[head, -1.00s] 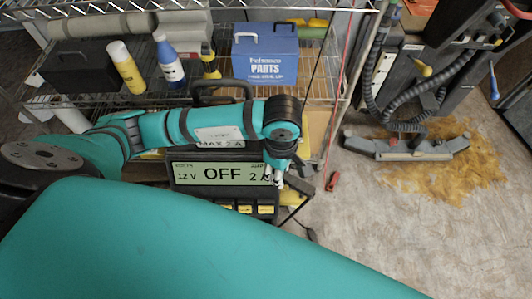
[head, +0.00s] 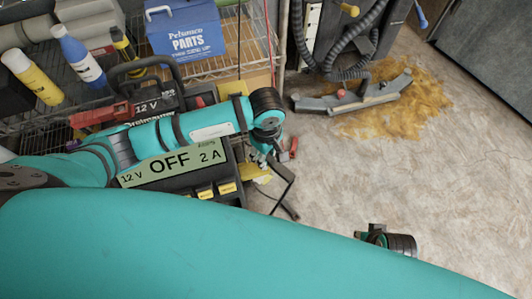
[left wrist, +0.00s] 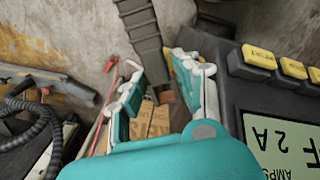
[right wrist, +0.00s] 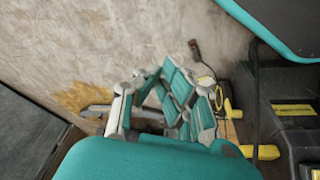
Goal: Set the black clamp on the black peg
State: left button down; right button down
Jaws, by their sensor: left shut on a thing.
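My left gripper (head: 263,160) hangs just right of the charger's display and is shut on the black clamp. In the left wrist view the dark ribbed clamp (left wrist: 141,32) comes down between the two fingers (left wrist: 158,75), with a copper-brown end near them. In the head view its dark length (head: 283,190) hangs below the gripper. I cannot make out the black peg.
The charger (head: 220,186) reads OFF, 12 V, 2 A. The wire shelf holds a yellow bottle (head: 33,78), a blue bottle (head: 78,52) and a blue parts box (head: 186,32). A floor nozzle (head: 352,98) lies by a brown stain.

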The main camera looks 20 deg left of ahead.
pick_arm(q)
jog(key=shift+f+b, duration=0.4)
jog(key=shift+b, duration=0.05)
jog(key=shift+f+b, duration=0.55)
jog(key=shift+f, duration=0.05)
jog(key=shift+f+b, duration=0.6)
jog(key=shift+f, duration=0.4)
pick_arm(e)
jog(key=v, duration=0.8)
jog(key=shift+w+r+t, duration=0.25)
jog(key=shift+t, duration=0.05)
jog(key=shift+d, duration=0.15)
pick_arm(q)
jog(key=shift+b, duration=0.6)
pick_arm(e)
jog(key=shift+f, duration=0.4)
jog(key=shift+w, duration=0.2)
pick_arm(q)
jog(key=shift+f, duration=0.15)
pick_arm(e)
jog(key=shift+w+a+r+t, duration=0.2)
jog(key=shift+w+t, duration=0.2)
jog(key=shift+w, duration=0.2)
jog(key=shift+w, duration=0.1)
